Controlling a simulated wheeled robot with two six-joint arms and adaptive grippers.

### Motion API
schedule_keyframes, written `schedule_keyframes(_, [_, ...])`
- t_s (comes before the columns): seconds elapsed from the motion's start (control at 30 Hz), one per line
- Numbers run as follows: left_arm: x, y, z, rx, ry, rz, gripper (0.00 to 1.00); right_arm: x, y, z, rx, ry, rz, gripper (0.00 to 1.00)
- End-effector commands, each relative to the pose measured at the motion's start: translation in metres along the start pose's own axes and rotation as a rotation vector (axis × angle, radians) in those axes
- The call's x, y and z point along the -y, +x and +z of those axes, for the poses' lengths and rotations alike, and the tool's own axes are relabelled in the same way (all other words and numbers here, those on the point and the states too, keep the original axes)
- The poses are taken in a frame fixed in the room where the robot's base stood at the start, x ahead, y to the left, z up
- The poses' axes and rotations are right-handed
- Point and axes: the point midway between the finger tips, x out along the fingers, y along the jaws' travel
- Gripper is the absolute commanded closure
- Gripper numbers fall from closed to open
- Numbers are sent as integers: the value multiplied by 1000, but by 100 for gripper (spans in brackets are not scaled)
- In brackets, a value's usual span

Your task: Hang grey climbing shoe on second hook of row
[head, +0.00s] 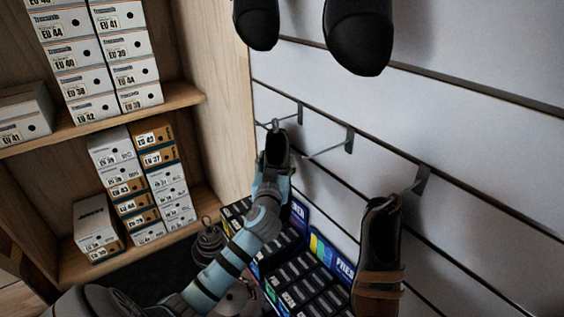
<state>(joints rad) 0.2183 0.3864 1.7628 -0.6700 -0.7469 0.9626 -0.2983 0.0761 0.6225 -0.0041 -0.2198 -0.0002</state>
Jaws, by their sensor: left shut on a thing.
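My left gripper (269,172) is shut on the dark grey climbing shoe (278,147), held upright with its heel end up. The gripper and arm hide part of the shoe. The shoe's top is close to the tip of the leftmost hook (299,112) on the slatted wall; I cannot tell whether its loop is around that hook. The middle hook (349,141) is bare. The right hook (422,181) has a dark shoe with brown straps (379,255) hanging at it. My right gripper is not in view.
Two dark shoes (358,36) hang higher on the white slatted wall (460,110). Wooden shelves (185,95) with stacked shoe boxes (130,70) stand at left. Below the hooks is a display of dark boxes (307,285). Dark round gear (209,240) lies beside it.

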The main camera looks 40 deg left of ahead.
Motion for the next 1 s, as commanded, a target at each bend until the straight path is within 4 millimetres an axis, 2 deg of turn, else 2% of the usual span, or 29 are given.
schedule_keyframes(0.2, [2,-2,-13,-2,0,0,80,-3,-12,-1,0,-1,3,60])
schedule_keyframes(0.57, [4,-4,-13,-2,1,1,80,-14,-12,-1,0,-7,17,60])
schedule_keyframes(1.0, [27,-24,-16,-2,2,1,80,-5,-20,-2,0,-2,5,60])
